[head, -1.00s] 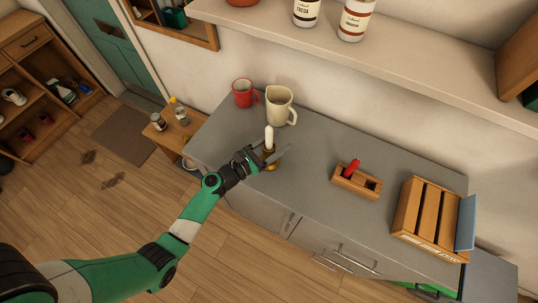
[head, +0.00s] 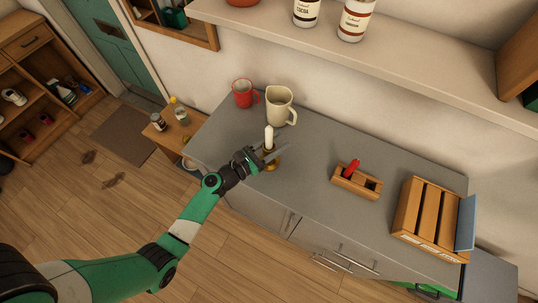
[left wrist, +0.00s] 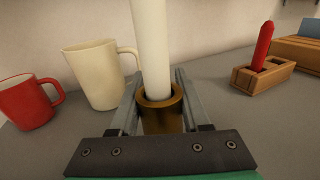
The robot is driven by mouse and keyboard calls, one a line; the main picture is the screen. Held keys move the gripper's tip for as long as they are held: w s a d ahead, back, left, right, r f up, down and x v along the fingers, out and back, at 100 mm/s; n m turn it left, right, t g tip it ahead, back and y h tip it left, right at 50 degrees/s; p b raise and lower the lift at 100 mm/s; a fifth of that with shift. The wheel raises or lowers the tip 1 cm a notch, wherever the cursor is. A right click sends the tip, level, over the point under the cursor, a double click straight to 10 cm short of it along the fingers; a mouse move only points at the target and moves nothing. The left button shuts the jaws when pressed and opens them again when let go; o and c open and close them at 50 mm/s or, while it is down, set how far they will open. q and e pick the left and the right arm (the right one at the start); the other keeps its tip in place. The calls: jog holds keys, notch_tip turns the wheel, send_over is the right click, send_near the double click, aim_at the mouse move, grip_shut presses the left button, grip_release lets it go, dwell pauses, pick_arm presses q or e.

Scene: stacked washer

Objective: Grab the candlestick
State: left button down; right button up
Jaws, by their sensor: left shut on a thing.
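The candlestick (head: 271,164) stands upright on the grey counter near its front edge, with a white candle (head: 269,138) in it. My left gripper (head: 268,154) reaches in from the left and is shut on the candlestick. In the left wrist view the brass-coloured candlestick cup (left wrist: 161,110) sits between the two fingers, with the white candle (left wrist: 152,45) rising out of it. The candlestick's base is hidden in the left wrist view. My right gripper is not in view.
A cream pitcher (head: 279,105) and a red mug (head: 243,94) stand behind the candlestick. A wooden holder with a red item (head: 356,182) and a wooden crate (head: 425,215) are to the right. A shelf (head: 400,65) overhangs the counter's back.

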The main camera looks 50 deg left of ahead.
pick_arm(q)
jog(key=shift+r, duration=0.15)
dwell(0.6)
jog(key=s+d+r+p, duration=0.2)
jog(key=s+r+p, duration=0.3)
jog(key=s+r, duration=0.1)
jog(key=s+d+r+p, duration=0.2)
jog(key=s+r+p, duration=0.2)
jog(key=s+r, duration=0.2)
jog(key=shift+s+d+r+p, duration=0.25)
jog(key=shift+s+r+p, duration=0.15)
jog(key=shift+s, duration=0.25)
